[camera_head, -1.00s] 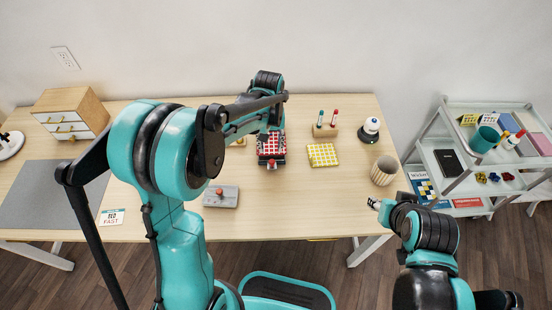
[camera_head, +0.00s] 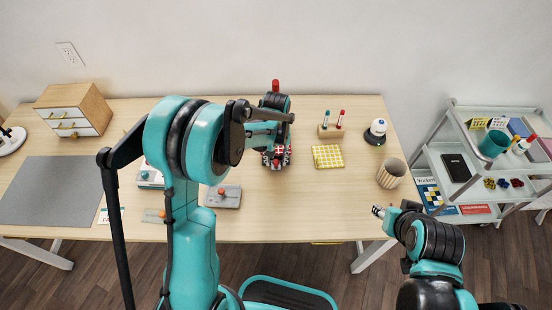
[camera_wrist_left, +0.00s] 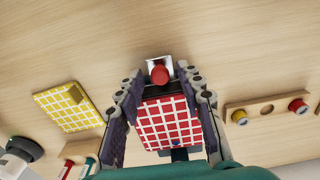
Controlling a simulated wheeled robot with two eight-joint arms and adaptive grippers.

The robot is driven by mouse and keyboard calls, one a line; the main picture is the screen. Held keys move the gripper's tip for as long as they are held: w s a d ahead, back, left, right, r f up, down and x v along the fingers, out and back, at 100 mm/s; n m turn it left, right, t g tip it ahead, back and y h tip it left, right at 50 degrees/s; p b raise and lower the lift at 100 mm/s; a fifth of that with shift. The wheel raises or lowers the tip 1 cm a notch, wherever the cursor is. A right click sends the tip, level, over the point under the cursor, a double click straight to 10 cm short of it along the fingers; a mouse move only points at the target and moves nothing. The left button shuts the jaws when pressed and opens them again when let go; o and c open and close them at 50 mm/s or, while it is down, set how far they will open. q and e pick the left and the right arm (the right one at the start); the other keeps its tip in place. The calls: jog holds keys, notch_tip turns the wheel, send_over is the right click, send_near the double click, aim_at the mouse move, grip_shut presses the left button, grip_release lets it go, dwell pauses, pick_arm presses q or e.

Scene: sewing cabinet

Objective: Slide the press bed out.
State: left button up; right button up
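The press bed (camera_wrist_left: 168,124) carries a red-and-white checked cloth in the left wrist view. A red knob (camera_wrist_left: 160,74) on a small pale plate sits at its end. My left gripper (camera_wrist_left: 159,70) is open, its fingers along both sides of the bed and the knob between the fingertips. Contact with the knob cannot be made out. In the head view my left gripper (camera_head: 276,157) is low over the bed, hiding most of it. A red upright tip (camera_head: 275,86) shows behind the gripper.
A yellow checked pad (camera_head: 327,156), a marker stand (camera_head: 330,131), a bobbin-like white-and-black item (camera_head: 375,132) and a ribbed cup (camera_head: 391,172) stand to the right. A grey block with an orange knob (camera_head: 222,197) lies in front left. The table before the bed is clear.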

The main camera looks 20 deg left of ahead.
pick_arm(q)
grip_shut()
jog(key=s, duration=0.2)
jog(key=s+d, duration=0.1)
jog(key=s, duration=0.2)
jog(key=s+d, duration=0.1)
jog(key=s, duration=0.2)
jog(key=shift+s+d, duration=0.25)
jog(key=shift+o, duration=1.5)
grip_release()
jog(key=shift+s, duration=0.1)
notch_tip(320, 180, up, 12)
